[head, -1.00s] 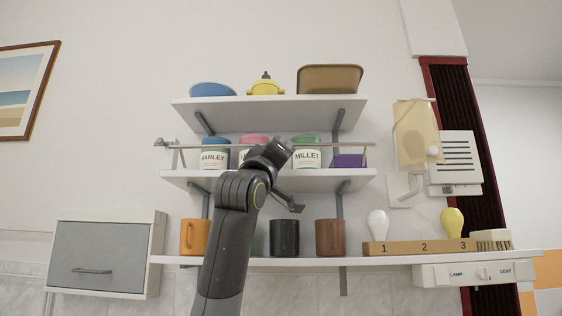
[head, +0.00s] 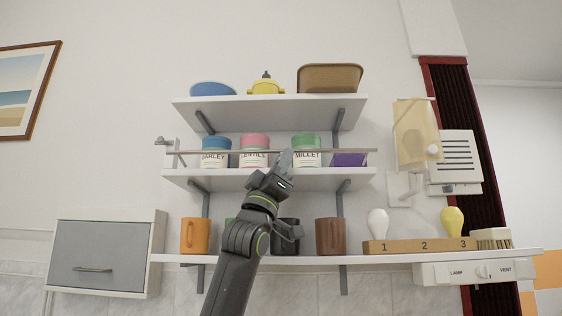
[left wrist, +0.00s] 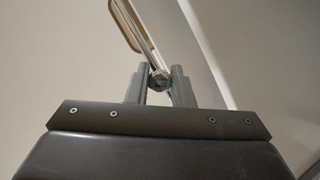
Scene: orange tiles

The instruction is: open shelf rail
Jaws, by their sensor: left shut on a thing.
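The shelf rail (head: 225,152) is a thin pale bar across the front of the middle shelf (head: 230,180). It crosses in front of the barley (head: 215,160), lentils (head: 254,162) and millet (head: 307,160) jars. My left gripper (head: 284,160) reaches up from below and is shut on the rail between the lentils and millet jars. In the left wrist view the rail (left wrist: 148,48) runs up from between the two fingers (left wrist: 160,85). A small grey catch (head: 163,142) sits at the left, a little above the rail's left end. My right gripper is not in view.
Below are an orange mug (head: 194,236), a dark mug (head: 285,233) partly behind my arm, and a brown mug (head: 330,236) on the lower shelf (head: 400,258). The upper shelf (head: 265,112) overhangs the jars. A purple box (head: 349,159) stands right of the millet.

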